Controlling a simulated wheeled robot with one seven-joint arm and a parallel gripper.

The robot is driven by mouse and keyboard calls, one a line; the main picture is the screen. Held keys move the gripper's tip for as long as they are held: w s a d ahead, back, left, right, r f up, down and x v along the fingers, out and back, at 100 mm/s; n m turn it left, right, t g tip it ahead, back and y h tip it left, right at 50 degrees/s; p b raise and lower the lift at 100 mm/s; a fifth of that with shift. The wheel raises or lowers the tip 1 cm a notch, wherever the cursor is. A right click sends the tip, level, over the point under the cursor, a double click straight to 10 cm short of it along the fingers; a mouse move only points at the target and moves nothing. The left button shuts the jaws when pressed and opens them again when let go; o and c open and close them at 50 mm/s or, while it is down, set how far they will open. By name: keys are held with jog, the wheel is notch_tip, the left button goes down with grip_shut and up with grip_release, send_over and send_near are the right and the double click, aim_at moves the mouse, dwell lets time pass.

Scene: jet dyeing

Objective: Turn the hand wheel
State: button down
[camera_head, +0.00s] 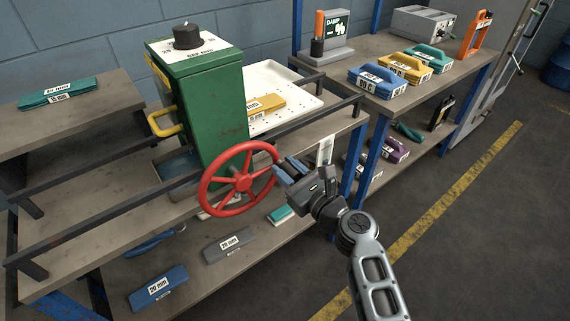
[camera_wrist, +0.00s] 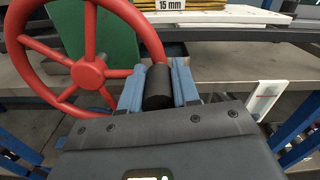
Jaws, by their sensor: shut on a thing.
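The red hand wheel (camera_head: 243,182) is mounted on the front of a green box-shaped machine (camera_head: 213,115). In the wrist view the wheel (camera_wrist: 89,73) fills the upper left, showing its hub, spokes and rim. A black cylindrical handle (camera_wrist: 157,87) sits at the right side of its rim. My gripper (camera_head: 284,170) is at the wheel's right edge. In the wrist view its blue fingers (camera_wrist: 158,88) stand on either side of the black handle, shut on it. The handle is hidden in the head view.
A black knob (camera_head: 187,36) tops the machine. Dark rails (camera_head: 110,150) run along the bench on both sides of it. A white perforated tray (camera_head: 283,82) lies behind. Labelled blocks, including a blue one (camera_head: 158,288), lie on the lower shelf. Floor at right is clear.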

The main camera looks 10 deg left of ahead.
jog(key=shift+w+f+m, duration=0.1)
jog(key=shift+f+m, duration=0.65)
jog(key=shift+m, duration=0.15)
jog(key=c, duration=0.8)
grip_release()
jog(key=v, duration=0.8)
jog(key=shift+f, duration=0.1)
